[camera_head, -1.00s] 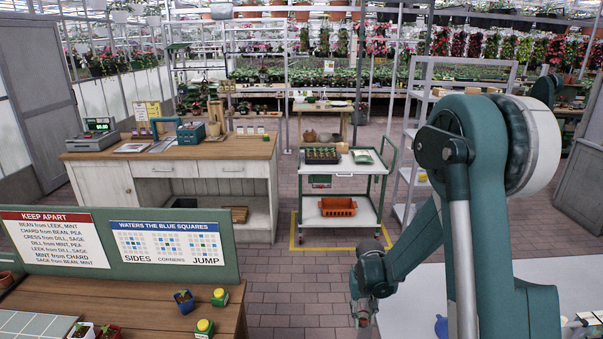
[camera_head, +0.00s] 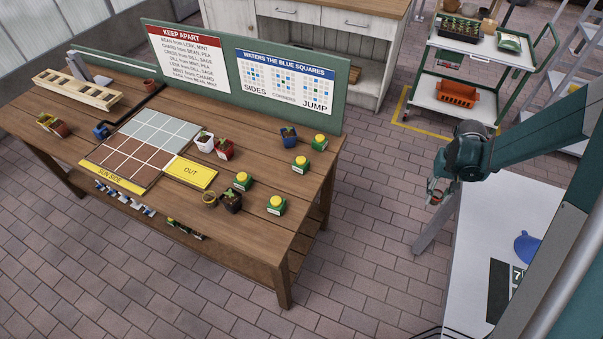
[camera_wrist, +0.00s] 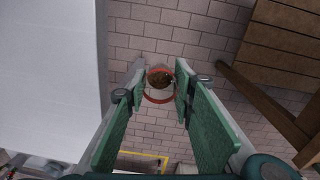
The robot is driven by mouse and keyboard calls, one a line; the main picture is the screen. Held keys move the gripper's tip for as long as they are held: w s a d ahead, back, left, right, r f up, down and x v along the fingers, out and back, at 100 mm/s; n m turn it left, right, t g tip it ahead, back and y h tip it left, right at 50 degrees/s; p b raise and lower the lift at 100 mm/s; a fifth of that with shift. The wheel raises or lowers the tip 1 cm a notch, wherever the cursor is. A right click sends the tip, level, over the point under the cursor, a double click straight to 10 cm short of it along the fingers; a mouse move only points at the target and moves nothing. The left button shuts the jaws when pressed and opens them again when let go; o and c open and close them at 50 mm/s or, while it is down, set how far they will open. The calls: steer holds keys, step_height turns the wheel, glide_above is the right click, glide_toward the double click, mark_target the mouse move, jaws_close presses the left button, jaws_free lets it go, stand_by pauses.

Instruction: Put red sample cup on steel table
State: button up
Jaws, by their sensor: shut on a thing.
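The red sample cup (camera_wrist: 159,99) shows in the wrist view as a red-rimmed cup with brown contents, between the fingertips of my gripper (camera_wrist: 160,91). My gripper is shut on it and holds it above the brick floor. In the head view my gripper (camera_head: 436,190) hangs by the far left corner of the steel table (camera_head: 475,245), with a small reddish part of the cup showing. The pale steel table also fills the left of the wrist view (camera_wrist: 50,75). The cup is beside the table's edge, not over its top.
On the steel table are a blue item (camera_head: 528,247) and a dark numbered card (camera_head: 499,285). The wooden bench (camera_head: 250,235) with pots and yellow-lidded jars stands left, across an open floor gap. A green cart (camera_head: 455,85) stands behind. The table's left part looks clear.

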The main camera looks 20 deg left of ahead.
steer(key=s+a+r+n, duration=0.1)
steer(key=a+r+n, duration=0.3)
steer(key=a, duration=1.1)
steer(key=a+r+n, duration=0.1)
steer(key=a+n, duration=0.4)
steer(key=a, duration=1.1)
steer(key=s+a+r+n, duration=0.2)
steer(key=s+a+n, duration=0.1)
steer(key=a, duration=0.6)
steer(key=s+a+r+n, duration=0.2)
steer(key=s+a, duration=0.4)
steer(key=a, duration=0.3)
steer(key=s+a+r+n, duration=0.2)
steer(key=s+a+n, duration=0.2)
steer(key=a, duration=0.5)
steer(key=shift+s+a+r, duration=0.15)
steer(key=shift+s+a, duration=0.1)
steer(key=shift+s, duration=0.15)
steer(key=shift+f+b, duration=0.3)
steer(key=shift+f, duration=2.25)
steer(key=shift+f+b, duration=0.35)
steer(key=shift+f, duration=1.95)
steer(key=shift+f, duration=0.2)
